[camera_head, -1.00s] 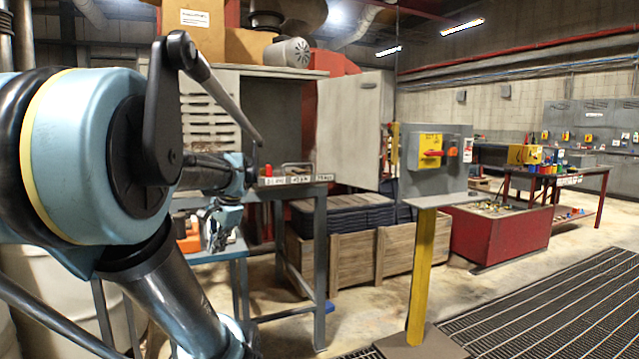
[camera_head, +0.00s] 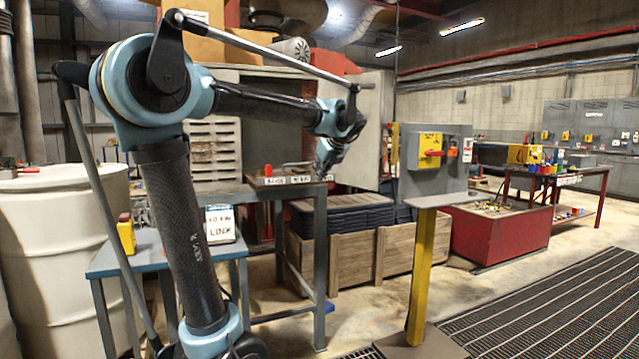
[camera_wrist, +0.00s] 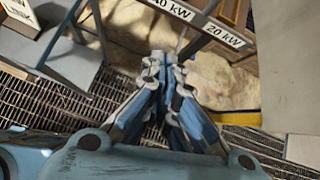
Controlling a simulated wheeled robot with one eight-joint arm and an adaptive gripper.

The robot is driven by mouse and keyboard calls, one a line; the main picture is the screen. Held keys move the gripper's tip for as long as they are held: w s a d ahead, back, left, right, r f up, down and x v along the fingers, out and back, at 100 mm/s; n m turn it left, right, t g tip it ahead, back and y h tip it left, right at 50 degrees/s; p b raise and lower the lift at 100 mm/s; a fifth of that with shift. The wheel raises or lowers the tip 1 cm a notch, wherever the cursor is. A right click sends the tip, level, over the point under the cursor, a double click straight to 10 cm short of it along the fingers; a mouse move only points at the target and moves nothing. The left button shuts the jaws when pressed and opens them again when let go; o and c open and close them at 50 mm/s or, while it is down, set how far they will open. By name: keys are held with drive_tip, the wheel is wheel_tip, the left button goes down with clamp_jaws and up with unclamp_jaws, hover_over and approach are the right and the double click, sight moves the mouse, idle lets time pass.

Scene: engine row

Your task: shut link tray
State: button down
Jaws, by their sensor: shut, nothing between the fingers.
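A shallow tray with white kW labels (camera_head: 280,181) lies on a grey-blue stand in front of the open cabinet; I take it for the link tray. A red peg (camera_head: 268,170) stands at its left. My gripper (camera_head: 323,172) hangs at the tray's right end, partly covering it. In the wrist view my gripper (camera_wrist: 165,60) is shut and empty, its tips pointing down. The label strip (camera_wrist: 205,24) reading 40 kW and 20 kW crosses the top of that view, apart from the fingertips in the picture. I cannot tell whether they touch the tray.
The cabinet's open grey door (camera_head: 357,110) stands just right of my gripper. A "60 kW LINK" sign (camera_head: 220,223) stands on the blue table (camera_head: 115,258) at left. A wooden crate (camera_head: 350,254) sits below. A yellow post (camera_head: 421,270) holds a switch panel. Grating floor is free at right.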

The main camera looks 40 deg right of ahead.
drive_tip(key=s+d+r+m, duration=0.2)
drive_tip(key=s+d, duration=0.1)
drive_tip(key=d, duration=0.2)
drive_tip(key=w+d+f, duration=0.1)
drive_tip(key=w+f, duration=0.2)
drive_tip(key=w, duration=0.2)
drive_tip(key=w+d+f+h, duration=0.1)
drive_tip(key=w+f, duration=0.3)
drive_tip(key=w, duration=0.2)
drive_tip(key=shift+w+d+m+t, duration=0.25)
drive_tip(key=shift+m+t, duration=0.05)
drive_tip(key=w+d, duration=0.2)
drive_tip(key=w, duration=0.6)
drive_tip(key=w+d, duration=0.2)
drive_tip(key=w, duration=0.7)
drive_tip(key=w+d, duration=0.2)
drive_tip(key=w, duration=0.6)
drive_tip(key=shift+w, duration=0.25)
drive_tip(key=shift+w+d+r, duration=0.1)
drive_tip(key=shift+w+d, duration=0.05)
drive_tip(key=shift+w, duration=0.2)
drive_tip(key=shift+w+r, duration=0.1)
